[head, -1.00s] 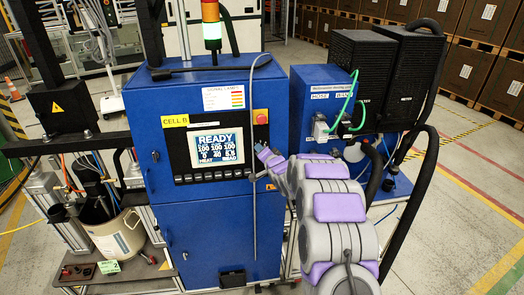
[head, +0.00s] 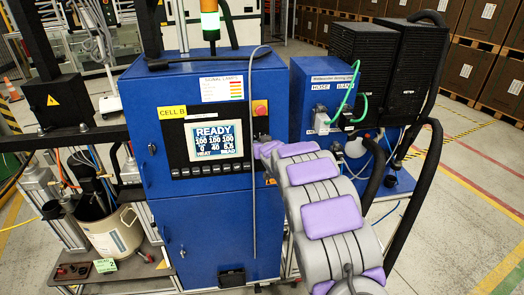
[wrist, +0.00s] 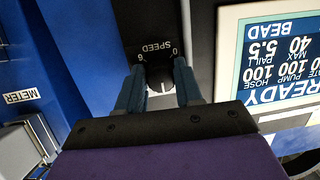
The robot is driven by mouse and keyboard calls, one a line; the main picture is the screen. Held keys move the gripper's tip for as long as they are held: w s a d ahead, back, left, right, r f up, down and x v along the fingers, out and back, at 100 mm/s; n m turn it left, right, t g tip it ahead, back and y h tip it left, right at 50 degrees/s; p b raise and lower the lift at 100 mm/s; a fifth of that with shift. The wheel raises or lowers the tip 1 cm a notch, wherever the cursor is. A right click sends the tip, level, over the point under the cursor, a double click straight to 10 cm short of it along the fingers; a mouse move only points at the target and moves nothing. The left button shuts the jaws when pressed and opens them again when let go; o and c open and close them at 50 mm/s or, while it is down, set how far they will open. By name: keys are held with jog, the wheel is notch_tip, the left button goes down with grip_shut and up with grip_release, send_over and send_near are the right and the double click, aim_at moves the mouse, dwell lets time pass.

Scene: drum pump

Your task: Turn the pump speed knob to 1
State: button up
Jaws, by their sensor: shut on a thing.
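The dark pump speed knob (wrist: 158,74) sits on a black panel under the label SPEED, upside down in the wrist view. Printed marks stand on either side of it, a 0 at right. A pale line shows on the knob between the fingers; its exact setting is hard to read. My gripper (wrist: 158,90) is shut on the knob, one blue-grey finger on each side. In the head view my gripper is at the right edge of the blue cabinet's front (head: 215,235), and my arm hides the knob.
The lit screen (head: 213,140) reads READY and is beside the knob. A red button on yellow (head: 260,108) is above my gripper. A thin grey cable (head: 254,205) hangs down the cabinet front. A blue unit with green hoses (head: 312,95) stands at right.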

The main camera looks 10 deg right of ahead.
jog(key=shift+a+f+n+t+h+b, duration=0.15)
jog(key=shift+n+h+b, duration=0.5)
jog(key=shift+n+b, duration=1.75)
jog(key=shift+d+n+t+h+b, duration=0.1)
jog(key=shift+n+h+b, duration=0.6)
jog(key=shift+n+b, duration=1.65)
jog(key=shift+a+f+n+t+h+b, duration=0.15)
jog(key=shift+n+h+b, duration=0.5)
jog(key=shift+n+b, duration=1.75)
jog(key=shift+d+n+p, duration=0.1)
jog(key=shift+n+p, duration=0.3)
jog(key=shift+n, duration=0.15)
jog(key=o, duration=1)
jog(key=shift+a+r, duration=0.2)
jog(key=shift+r, duration=0.05)
